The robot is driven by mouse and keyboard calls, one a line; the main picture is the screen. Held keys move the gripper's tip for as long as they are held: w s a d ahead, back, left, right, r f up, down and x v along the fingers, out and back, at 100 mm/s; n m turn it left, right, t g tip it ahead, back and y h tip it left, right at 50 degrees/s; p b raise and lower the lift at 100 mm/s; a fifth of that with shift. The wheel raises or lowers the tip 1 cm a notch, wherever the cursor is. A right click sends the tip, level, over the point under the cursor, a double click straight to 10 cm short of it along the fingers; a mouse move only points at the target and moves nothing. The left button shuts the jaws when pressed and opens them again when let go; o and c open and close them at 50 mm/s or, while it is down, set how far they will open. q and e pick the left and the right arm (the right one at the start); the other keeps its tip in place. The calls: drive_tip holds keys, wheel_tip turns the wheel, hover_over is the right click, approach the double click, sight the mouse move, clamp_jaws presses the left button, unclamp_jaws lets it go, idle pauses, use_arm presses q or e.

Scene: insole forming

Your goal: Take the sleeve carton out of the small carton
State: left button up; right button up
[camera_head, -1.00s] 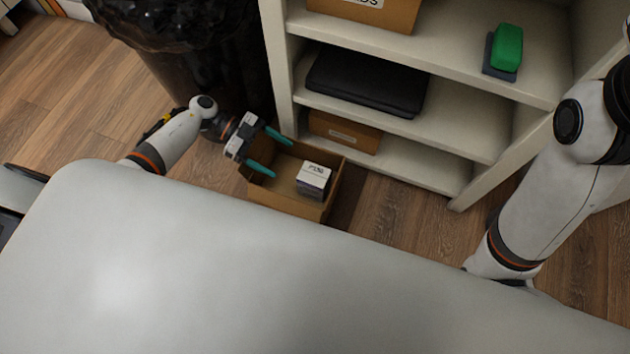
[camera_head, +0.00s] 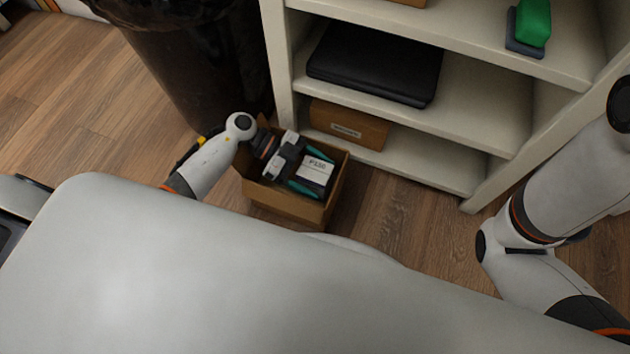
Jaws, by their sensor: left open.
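The small carton (camera_head: 285,204) is an open brown box on the floor in front of the shelf. Inside it, toward the right, is the sleeve carton (camera_head: 317,167), a small box with a white printed top and dark sides. My left gripper (camera_head: 312,171) reaches into the small carton from the left. Its two teal fingers are open, one on the far side and one on the near side of the sleeve carton. I cannot tell whether they touch it. My right arm (camera_head: 560,200) is at the right; its gripper does not show.
A cream shelf unit (camera_head: 450,168) stands behind the small carton. It holds a labelled brown box (camera_head: 347,126), a black flat case (camera_head: 375,65) and a green block (camera_head: 533,22). A black bin (camera_head: 205,70) stands behind my left arm. Wood floor is free right of the small carton.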

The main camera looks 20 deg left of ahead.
use_arm(q)
drive_tip(key=c, duration=1.1)
drive_tip(key=shift+r, duration=0.1)
drive_tip(key=shift+c, duration=0.2)
